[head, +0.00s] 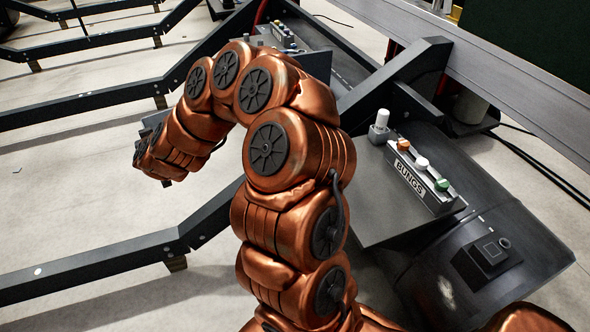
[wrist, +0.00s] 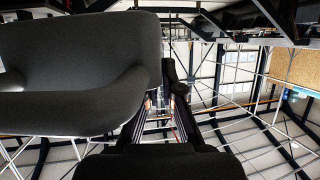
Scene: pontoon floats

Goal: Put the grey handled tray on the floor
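A grey tray (head: 424,188) labelled "BUNGS" sits on a dark grey deck to the right of my arm in the head view. Orange, white and green bungs stand along it. Another similar small tray (head: 283,38) with bungs shows farther back, behind my arm; I cannot tell which has the handle. My gripper (wrist: 161,104) shows in the wrist view with a gap between its fingers and nothing seen in it. In the head view my arm bends left, away from the labelled tray, and its end hides most of the gripper.
A long metal beam (head: 500,75) lies at the upper right. A large dark shape (wrist: 75,75) blocks the wrist view's left.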

